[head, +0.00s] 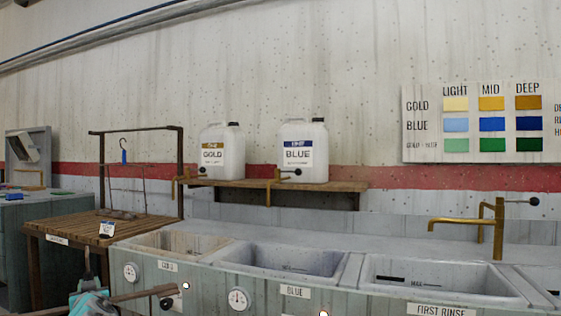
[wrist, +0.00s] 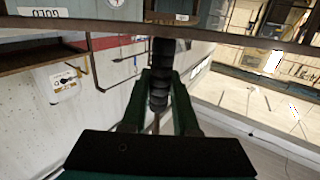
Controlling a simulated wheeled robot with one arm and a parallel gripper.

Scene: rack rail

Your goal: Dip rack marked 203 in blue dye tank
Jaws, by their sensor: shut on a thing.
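The blue dye tank (head: 351,264) is an open grey basin behind a plate reading BLUE, in the middle of the head view's sink row. My gripper (head: 88,298) is low at the left, in front of the slatted bench. In the wrist view my gripper (wrist: 158,105) is shut on a black ribbed grip (wrist: 160,72), which meets a dark bar (wrist: 220,37) across the top. Whether this belongs to rack 203 cannot be told; no number is readable. A thin frame (head: 143,187) stands above the bench, below a blue-handled hook (head: 124,152).
The gold tank (head: 130,243) is left of the blue one; the first rinse basin (head: 364,275) is right. Brass taps (head: 497,230) rise behind. Gold (head: 221,155) and blue (head: 303,155) jugs stand on a shelf (head: 340,186). A small unreadable tag (head: 107,229) is on the slatted bench (head: 75,228).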

